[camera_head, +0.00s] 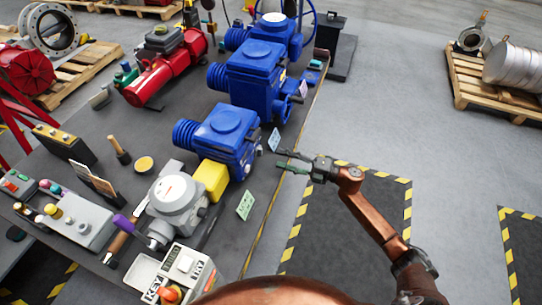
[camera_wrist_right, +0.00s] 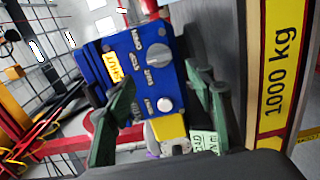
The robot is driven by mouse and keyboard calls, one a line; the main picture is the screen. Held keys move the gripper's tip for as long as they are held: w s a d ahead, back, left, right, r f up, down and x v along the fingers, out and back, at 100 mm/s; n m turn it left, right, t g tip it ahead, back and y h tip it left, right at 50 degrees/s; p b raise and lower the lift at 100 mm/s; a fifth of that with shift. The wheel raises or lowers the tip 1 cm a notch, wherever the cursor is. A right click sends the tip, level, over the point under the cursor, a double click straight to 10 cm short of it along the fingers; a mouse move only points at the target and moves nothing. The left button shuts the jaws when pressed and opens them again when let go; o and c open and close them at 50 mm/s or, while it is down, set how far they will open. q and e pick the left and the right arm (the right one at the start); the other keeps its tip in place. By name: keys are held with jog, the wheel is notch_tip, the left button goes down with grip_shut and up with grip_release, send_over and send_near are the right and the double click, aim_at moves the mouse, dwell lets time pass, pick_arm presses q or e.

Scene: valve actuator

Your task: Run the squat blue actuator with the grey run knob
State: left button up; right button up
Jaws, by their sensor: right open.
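The nearest blue actuator (camera_head: 222,135) stands on the dark bench beside a yellow block; it looks lower than the blue one behind it. In the right wrist view its blue panel (camera_wrist_right: 145,75) faces me. The panel has a grey knob (camera_wrist_right: 158,54), a pale pinkish round knob or button (camera_wrist_right: 165,104) and a yellow display (camera_wrist_right: 112,67) that seems to read SHUT. My right gripper (camera_head: 279,160) is open and empty, right of this actuator and apart from it. In the wrist view its green fingers (camera_wrist_right: 160,80) stand either side of the panel's knobs. My left gripper is out of view.
Two more blue actuators (camera_head: 255,80) (camera_head: 265,35) stand behind. A grey round-topped actuator (camera_head: 178,200), the yellow block (camera_head: 212,180) and a control box (camera_head: 180,275) are nearer.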

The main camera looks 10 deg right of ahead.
jog(key=v, duration=0.4)
dwell(0.4)
